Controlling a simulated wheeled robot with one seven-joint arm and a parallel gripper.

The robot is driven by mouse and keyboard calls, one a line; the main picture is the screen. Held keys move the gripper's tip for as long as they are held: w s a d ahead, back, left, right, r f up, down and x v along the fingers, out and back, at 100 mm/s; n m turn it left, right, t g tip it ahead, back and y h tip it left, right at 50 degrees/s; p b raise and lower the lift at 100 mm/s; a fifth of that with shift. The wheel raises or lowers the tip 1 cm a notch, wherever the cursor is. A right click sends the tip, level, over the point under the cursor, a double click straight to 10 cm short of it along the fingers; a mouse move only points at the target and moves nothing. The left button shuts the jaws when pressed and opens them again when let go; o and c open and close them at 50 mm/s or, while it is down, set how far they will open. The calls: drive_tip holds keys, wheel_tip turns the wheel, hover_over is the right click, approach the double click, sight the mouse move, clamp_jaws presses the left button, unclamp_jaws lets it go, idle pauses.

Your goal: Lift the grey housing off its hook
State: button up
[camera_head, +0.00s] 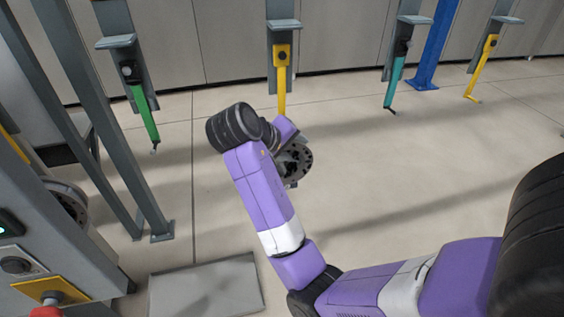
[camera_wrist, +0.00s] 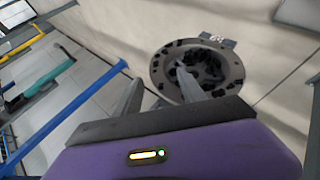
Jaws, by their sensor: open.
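The grey housing (camera_head: 298,162) is a round, ring-like part with a dark, toothed inside. In the head view it shows just right of my wrist, below a yellow hook (camera_head: 282,88) whose lower end my arm hides. In the wrist view the housing (camera_wrist: 158,72) faces me, with a small marked tag at its upper right. My gripper (camera_wrist: 160,74) is open. Its right finger overlaps the housing's opening in the picture; its left finger is outside the rim. I cannot tell whether either touches. The hook's contact with the housing is hidden.
A green hook (camera_head: 145,115), a teal hook (camera_head: 395,80) and another yellow hook (camera_head: 482,68) hang empty along the line. A blue post (camera_head: 434,45) stands behind. Grey posts and a machine with a red button (camera_head: 46,312) stand at left. The floor at right is clear.

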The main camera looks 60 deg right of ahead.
sight(300, 149)
drive_tip(key=x, duration=0.4)
drive_tip(key=shift+c, duration=0.5)
clamp_jaws()
